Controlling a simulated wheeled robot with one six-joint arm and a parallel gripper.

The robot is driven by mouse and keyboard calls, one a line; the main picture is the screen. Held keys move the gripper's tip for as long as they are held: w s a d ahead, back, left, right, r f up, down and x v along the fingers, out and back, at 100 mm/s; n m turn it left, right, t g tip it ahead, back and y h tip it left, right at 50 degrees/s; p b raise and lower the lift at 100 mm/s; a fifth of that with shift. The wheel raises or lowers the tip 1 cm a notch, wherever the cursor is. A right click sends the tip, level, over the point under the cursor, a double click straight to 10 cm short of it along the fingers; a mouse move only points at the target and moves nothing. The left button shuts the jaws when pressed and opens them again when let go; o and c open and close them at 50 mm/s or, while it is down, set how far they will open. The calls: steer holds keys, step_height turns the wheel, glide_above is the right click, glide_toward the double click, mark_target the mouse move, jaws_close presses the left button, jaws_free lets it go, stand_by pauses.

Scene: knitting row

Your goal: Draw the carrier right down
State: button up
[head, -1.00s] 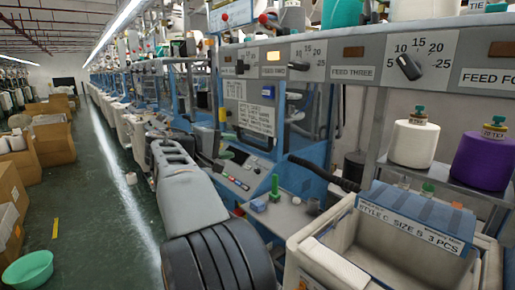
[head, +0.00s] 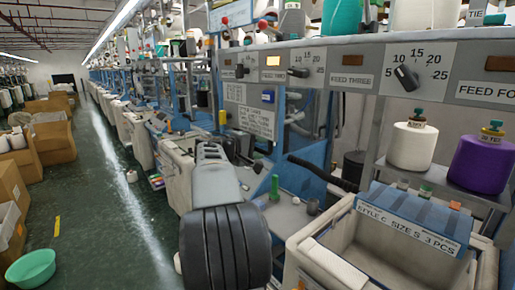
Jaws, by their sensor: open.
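I cannot pick out the carrier with certainty in the head view. The knitting machine (head: 310,135) stands ahead, with a blue frame and a grey front rail. My grey arm with its black ribbed joint reaches up the middle towards the machine. A dark part of my arm's far end shows just beyond the grey link, in front of the machine. I cannot make out any fingers there, and the arm hides part of the machine's lower front and side table.
A cream bin (head: 330,262) labelled STYLE C SIZE S 3 PCS stands at lower right. White (head: 412,146) and purple (head: 481,164) yarn cones stand on a shelf. A green post (head: 275,188) rises from the side table. The aisle (head: 105,225) is open at left; a green basin (head: 30,268) lies there.

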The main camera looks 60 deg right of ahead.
steer(key=shift+c, duration=0.2)
jaws_close()
stand_by(0.3)
step_height(320, 180, down, 41)
steer(key=b, duration=3.7)
jaws_free()
steer(key=shift+r, duration=0.1)
steer(key=shift+o, duration=0.2)
steer(key=shift+r, duration=0.1)
